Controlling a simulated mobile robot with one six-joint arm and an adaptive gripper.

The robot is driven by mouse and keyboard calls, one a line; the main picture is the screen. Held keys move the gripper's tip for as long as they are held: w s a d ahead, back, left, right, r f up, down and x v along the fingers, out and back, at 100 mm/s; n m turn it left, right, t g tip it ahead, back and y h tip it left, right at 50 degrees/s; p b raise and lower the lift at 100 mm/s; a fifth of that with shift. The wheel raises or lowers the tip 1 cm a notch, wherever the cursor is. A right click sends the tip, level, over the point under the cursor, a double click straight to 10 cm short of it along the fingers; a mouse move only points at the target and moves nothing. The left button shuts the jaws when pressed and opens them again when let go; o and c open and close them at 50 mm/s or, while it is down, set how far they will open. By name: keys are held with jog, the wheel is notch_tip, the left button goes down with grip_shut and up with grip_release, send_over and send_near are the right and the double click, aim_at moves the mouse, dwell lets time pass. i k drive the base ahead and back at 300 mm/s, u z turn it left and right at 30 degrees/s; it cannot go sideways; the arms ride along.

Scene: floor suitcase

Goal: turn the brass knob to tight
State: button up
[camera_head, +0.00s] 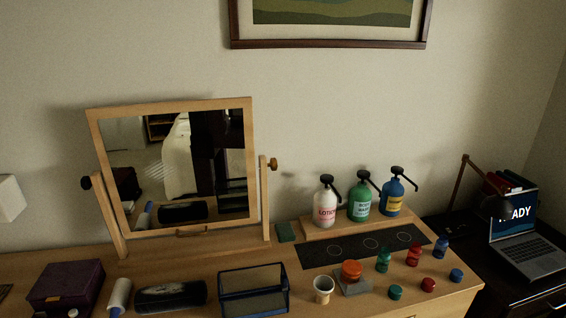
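A small brass-brown knob (272,164) sits on the right post of the wooden tilting mirror (250,150). A black knob (86,183) sits on the left post. The mirror frame leans, with its left side lower in the picture, between the two posts. I cannot tell from this view how tight the brass knob is. My gripper is not in view.
A dark blue organizer (255,303), white cup (323,291), black case (171,296) and purple box (65,287) stand along the dresser front. Pump bottles (325,205) stand on a wooden riser at the right. Several small bottles sit by a black mat (345,248).

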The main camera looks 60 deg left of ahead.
aim_at(274, 164)
jog(key=u, duration=0.05)
jog(key=i, duration=1.2)
jog(key=u, duration=1.35)
jog(key=k, duration=0.2)
jog(key=u, duration=1.65)
